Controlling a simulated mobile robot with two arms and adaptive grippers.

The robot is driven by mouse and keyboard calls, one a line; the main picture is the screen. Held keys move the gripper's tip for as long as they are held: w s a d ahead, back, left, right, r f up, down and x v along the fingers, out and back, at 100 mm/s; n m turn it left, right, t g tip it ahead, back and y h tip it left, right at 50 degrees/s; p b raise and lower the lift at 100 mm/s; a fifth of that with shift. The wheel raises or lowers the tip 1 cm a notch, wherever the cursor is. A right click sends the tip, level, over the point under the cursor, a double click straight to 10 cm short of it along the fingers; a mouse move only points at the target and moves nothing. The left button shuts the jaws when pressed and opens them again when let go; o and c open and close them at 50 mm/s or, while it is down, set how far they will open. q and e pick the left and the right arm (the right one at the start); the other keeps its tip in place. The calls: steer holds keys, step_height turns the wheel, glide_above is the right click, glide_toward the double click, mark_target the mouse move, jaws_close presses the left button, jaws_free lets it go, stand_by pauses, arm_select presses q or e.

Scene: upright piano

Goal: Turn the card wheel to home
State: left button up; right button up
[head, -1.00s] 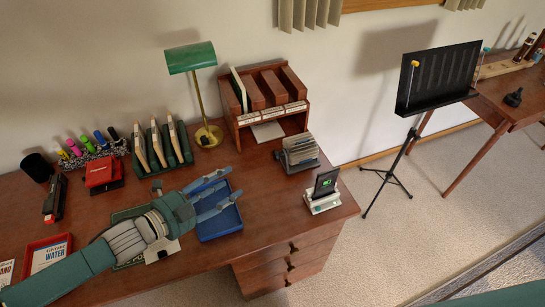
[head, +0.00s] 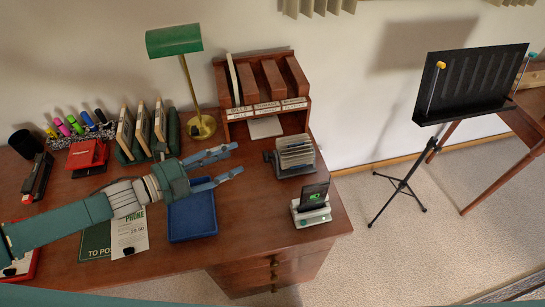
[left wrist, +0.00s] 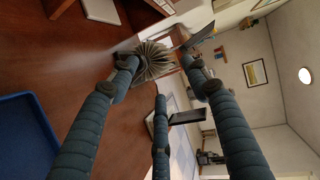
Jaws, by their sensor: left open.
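The card wheel (head: 295,154), a rotary file with a fan of pale cards in a dark frame, stands on the desk right of centre. A small dark knob (head: 267,156) shows on its left side. My left gripper (head: 238,158) is open and empty, just left of the card wheel, pointing toward it and apart from it in the head view. In the left wrist view the fanned cards of the wheel (left wrist: 154,60) show beyond and between the open fingers. Which card faces front is too small to read. My right gripper is not in view.
A phone on a white dock (head: 311,206) stands in front of the card wheel. A wooden sorter (head: 303,116) stands behind, with a green lamp (head: 173,41) at its left. A blue tray (head: 192,218) lies below my left gripper. Bare desk lies between tray and dock.

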mark_target(286, 153)
arm_select(q)
step_height(286, 153, down, 6)
steer(key=b, duration=0.5)
steer(key=shift+r, duration=0.1)
steer(key=shift+d, duration=0.1)
steer(key=shift+w+d, duration=0.15)
steer(key=shift+w, duration=0.05)
steer(key=p+x, duration=0.1)
steer(key=x, duration=0.9)
steer(key=shift+d, duration=0.1)
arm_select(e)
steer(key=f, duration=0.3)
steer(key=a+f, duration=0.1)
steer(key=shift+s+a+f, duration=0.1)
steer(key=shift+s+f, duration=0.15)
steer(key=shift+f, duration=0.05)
arm_select(q)
steer(key=c, duration=1.1)
steer(key=shift+c, duration=0.2)
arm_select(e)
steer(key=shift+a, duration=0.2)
